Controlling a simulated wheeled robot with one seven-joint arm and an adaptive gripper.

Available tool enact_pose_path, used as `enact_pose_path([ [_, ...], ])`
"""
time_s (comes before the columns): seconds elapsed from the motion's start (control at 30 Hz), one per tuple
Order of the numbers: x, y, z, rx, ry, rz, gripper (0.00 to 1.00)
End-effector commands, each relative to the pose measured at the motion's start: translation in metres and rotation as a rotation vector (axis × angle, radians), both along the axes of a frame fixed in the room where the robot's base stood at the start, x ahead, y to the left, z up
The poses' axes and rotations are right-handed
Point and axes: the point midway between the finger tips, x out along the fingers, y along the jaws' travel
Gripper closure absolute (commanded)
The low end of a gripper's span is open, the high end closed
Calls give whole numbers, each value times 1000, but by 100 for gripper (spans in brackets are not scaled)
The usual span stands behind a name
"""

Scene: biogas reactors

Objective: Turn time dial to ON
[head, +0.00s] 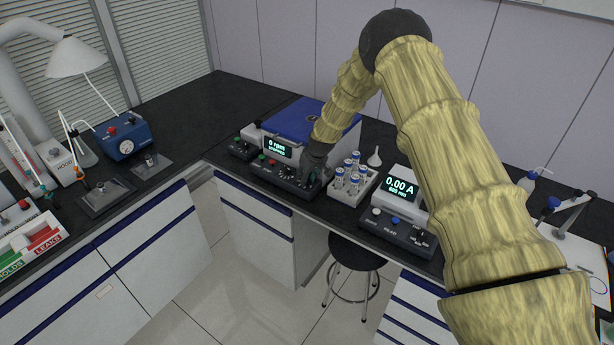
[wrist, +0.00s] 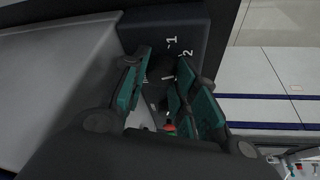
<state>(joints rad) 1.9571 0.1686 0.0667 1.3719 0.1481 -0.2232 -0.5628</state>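The machine with the blue lid (head: 294,118) has a "0 rpm" display and a dark sloping control panel (head: 268,172) with buttons and dark knobs. My gripper (head: 313,178) is at the right end of this panel and covers part of it. In the wrist view my gripper (wrist: 165,68) has its two teal-padded fingers apart, pointing down at the panel. A dark, round knob-like shape shows dimly between the fingertips, near white marks "1" and "2". I cannot tell whether the fingers touch it. The time dial's label and pointer cannot be read.
A rack of blue-capped tubes (head: 353,182) stands just right of my gripper, with a white funnel (head: 375,157) behind. A "0.00 A" instrument (head: 402,192) is further right. A stool (head: 357,254) stands in front. Bare black bench (head: 190,105) lies to the left.

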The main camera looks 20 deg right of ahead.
Motion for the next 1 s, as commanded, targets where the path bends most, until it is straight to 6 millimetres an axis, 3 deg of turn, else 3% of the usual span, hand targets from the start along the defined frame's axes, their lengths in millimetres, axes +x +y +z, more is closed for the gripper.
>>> enact_pose_path([
  [0.47,-1,-2,1,-2,1,-64,95],
  [1.0,0,2,-1,-7,-2,-499,95],
])
